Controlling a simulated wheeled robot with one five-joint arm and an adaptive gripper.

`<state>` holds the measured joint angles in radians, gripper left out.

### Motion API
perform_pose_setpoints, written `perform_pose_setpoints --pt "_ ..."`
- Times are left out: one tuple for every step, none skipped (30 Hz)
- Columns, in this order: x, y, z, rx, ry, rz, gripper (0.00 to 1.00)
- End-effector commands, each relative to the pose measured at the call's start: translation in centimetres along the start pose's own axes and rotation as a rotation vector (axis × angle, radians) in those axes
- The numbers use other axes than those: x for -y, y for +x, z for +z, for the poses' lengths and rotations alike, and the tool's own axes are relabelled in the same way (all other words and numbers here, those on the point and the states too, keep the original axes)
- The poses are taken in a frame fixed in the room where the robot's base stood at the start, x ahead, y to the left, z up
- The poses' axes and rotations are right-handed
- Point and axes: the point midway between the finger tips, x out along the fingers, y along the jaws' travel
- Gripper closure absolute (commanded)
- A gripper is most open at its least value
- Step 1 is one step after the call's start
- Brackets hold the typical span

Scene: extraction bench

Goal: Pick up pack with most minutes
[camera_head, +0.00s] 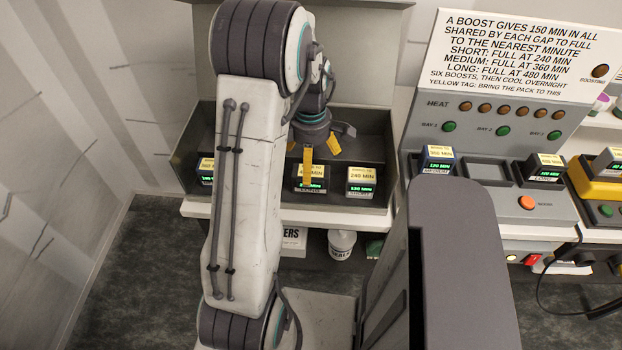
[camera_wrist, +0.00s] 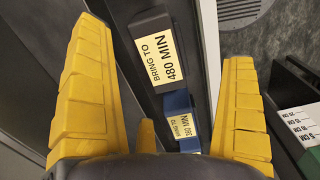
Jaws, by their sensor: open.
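A dark pack (camera_head: 311,184) with a yellow tag sits mid-bin; one yellow finger partly covers its tag, and its green readout is too small to read surely. My gripper (camera_head: 322,157) is open and empty above it. In the wrist view, a dark pack tagged 480 MIN (camera_wrist: 153,45) lies between my open fingers (camera_wrist: 168,50), with a blue pack tagged 360 MIN (camera_wrist: 181,126) nearer the palm. A pack tagged 240 MIN (camera_head: 361,183) is at the bin's right; its readout looks like 130 MIN. Another pack (camera_head: 206,170) at the left is partly hidden by my arm.
The grey bin (camera_head: 382,150) has raised walls. The heating bench at right holds a blue pack (camera_head: 438,158) in its left bay, an empty middle bay (camera_head: 488,172) and a pack (camera_head: 545,167) in its right bay. Another pack (camera_head: 610,161) sits on a yellow unit.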

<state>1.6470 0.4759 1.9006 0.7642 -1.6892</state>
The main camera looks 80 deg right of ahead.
Motion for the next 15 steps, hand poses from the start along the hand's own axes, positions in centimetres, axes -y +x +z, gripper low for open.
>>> perform_pose_setpoints --pt "0.0 0.2 0.0 0.0 -0.014 -0.002 0.0" --pt "0.0 0.3 0.0 0.0 -0.022 -0.002 0.0" --pt "0.0 0.6 0.0 0.0 -0.027 -0.002 0.0" --pt "0.0 0.8 0.0 0.0 -0.029 -0.003 0.0" --pt "0.0 1.1 0.0 -0.001 -0.031 -0.004 0.0" --pt "0.0 1.4 0.0 0.0 -0.031 -0.004 0.0" --pt "0.0 1.6 0.0 0.0 -0.031 -0.003 0.0" --pt "0.0 1.8 0.0 0.0 -0.031 -0.003 0.0" --pt "0.0 2.1 0.0 0.0 -0.031 -0.003 0.0" --pt "-0.1 2.2 0.0 0.0 -0.03 -0.002 0.0" --pt "-0.1 2.4 0.0 0.0 -0.03 -0.003 0.0" --pt "-0.1 2.7 0.0 -0.001 -0.03 -0.004 0.0" --pt "-0.2 2.9 0.1 -0.001 -0.03 -0.004 0.0" --pt "-0.2 3.3 0.1 -0.001 -0.029 -0.004 0.0" --pt "-0.3 3.7 0.1 -0.001 -0.029 -0.006 0.0"
